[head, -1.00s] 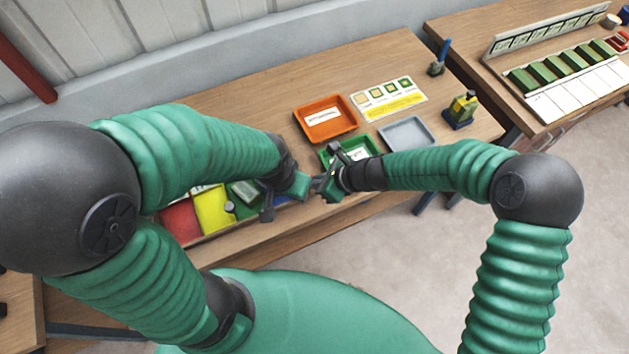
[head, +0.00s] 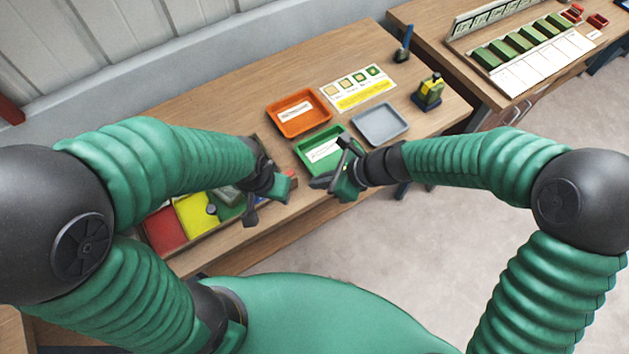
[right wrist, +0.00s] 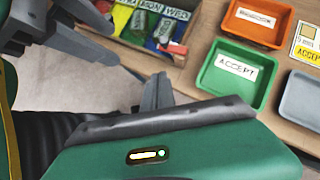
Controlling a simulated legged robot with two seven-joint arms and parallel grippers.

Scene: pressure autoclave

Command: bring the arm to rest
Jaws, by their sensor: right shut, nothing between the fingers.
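My right arm comes in from the right in the head view, bent at a dark elbow. Its gripper (head: 325,182) is shut and empty, in front of the green tray's near edge. In the right wrist view a dark finger of it (right wrist: 156,95) shows past the green housing. My left gripper (head: 268,190) is just to the left, over the table's near edge by the coloured compartments, with a small gap between the two grippers. Its fingers are partly hidden, so its opening is unclear. Part of it also shows in the right wrist view (right wrist: 75,35).
The wooden table (head: 225,95) holds an orange tray (head: 299,128), a green ACCEPT tray (right wrist: 232,88), a grey tray (head: 380,138) and a yellow-green bottle-like item (head: 430,90). A box with red (head: 165,229) and yellow compartments is under my left arm. Open floor lies at right.

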